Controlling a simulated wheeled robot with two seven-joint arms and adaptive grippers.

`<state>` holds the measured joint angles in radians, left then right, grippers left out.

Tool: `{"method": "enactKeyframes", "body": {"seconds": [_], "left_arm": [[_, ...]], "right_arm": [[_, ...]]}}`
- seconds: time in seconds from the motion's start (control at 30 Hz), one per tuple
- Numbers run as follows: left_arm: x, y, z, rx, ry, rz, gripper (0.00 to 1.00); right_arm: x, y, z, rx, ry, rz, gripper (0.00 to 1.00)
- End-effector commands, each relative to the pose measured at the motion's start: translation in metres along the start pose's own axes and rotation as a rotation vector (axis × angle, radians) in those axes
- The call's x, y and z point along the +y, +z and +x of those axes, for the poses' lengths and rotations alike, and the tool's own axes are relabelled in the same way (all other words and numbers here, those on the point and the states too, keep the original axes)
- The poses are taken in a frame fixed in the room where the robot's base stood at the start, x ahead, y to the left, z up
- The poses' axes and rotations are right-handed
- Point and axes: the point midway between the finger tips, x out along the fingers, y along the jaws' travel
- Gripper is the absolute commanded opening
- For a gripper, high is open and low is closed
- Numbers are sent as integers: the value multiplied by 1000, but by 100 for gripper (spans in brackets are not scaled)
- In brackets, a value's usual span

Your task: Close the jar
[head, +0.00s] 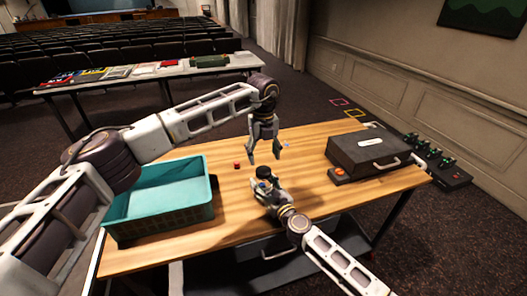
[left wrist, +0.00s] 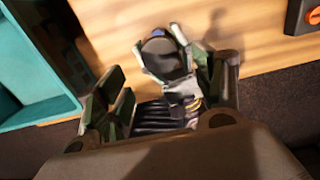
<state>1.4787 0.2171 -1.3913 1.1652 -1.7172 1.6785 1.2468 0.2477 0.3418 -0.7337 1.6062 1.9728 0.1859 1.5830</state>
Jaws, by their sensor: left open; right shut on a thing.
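A small jar with a black round top (head: 264,172) stands near the middle of the wooden table. My right gripper (head: 264,188) is shut on it from the front. In the left wrist view the dark round top (left wrist: 160,47) shows close beyond my left gripper (left wrist: 165,85), with my right gripper (left wrist: 185,92) below it. I cannot tell whether the top is a seated lid; a bluish part shows lower down. My left gripper (head: 264,155) is open and empty, pointing down above and just behind the jar. The jar's lower body is hidden by my right gripper.
A teal crate (head: 128,236) stands on the table's left. A red cube (head: 237,166) lies left of the jar. Bare tabletop (head: 312,200) lies right of the jar.

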Motion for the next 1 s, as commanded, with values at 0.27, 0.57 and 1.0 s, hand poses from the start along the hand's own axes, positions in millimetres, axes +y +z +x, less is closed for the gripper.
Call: {"method": "enactKeyframes", "body": {"seconds": [0.27,0.57,1.0], "left_arm": [[0,0,31,3,1,0,68],[0,0,60,2,0,0,68],[0,0,68,1,0,0,68]], "right_arm": [[0,0,0,0,0,0,0],[0,0,0,0,0,0,0],[0,0,0,0,0,0,0]]}}
